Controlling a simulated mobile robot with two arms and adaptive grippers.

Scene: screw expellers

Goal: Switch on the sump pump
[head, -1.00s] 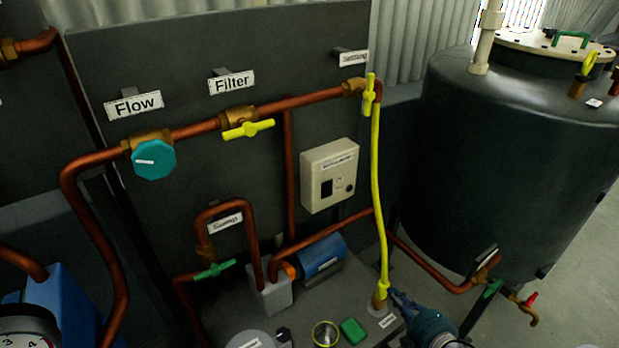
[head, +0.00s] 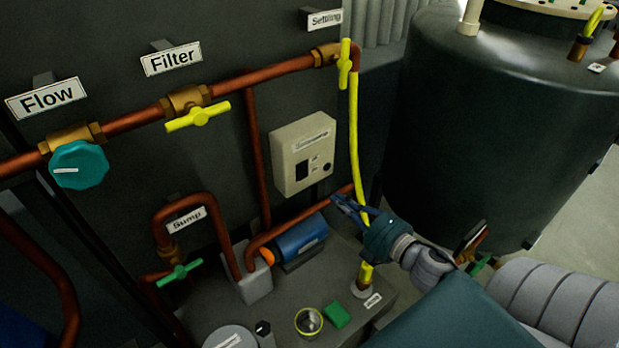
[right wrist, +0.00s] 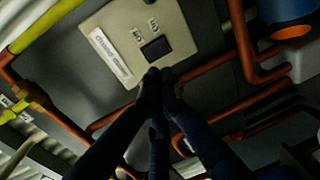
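The beige control box (head: 290,178), labelled for the sump pump, is fixed to the dark panel. My right gripper (head: 340,201) is to the lower right of the box, in front of the yellow pipe. In the wrist view its dark fingers (right wrist: 160,76) come together at the tips with nothing between them. I cannot tell whether they touch the switch. My left gripper is out of view.
The yellow vertical pipe (head: 354,130) runs just right of the box. The blue pump (head: 300,239) and copper pipes lie below it. A green block (head: 336,314) and a round tin (head: 309,321) sit on the bench. A big dark tank (head: 490,120) stands at right.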

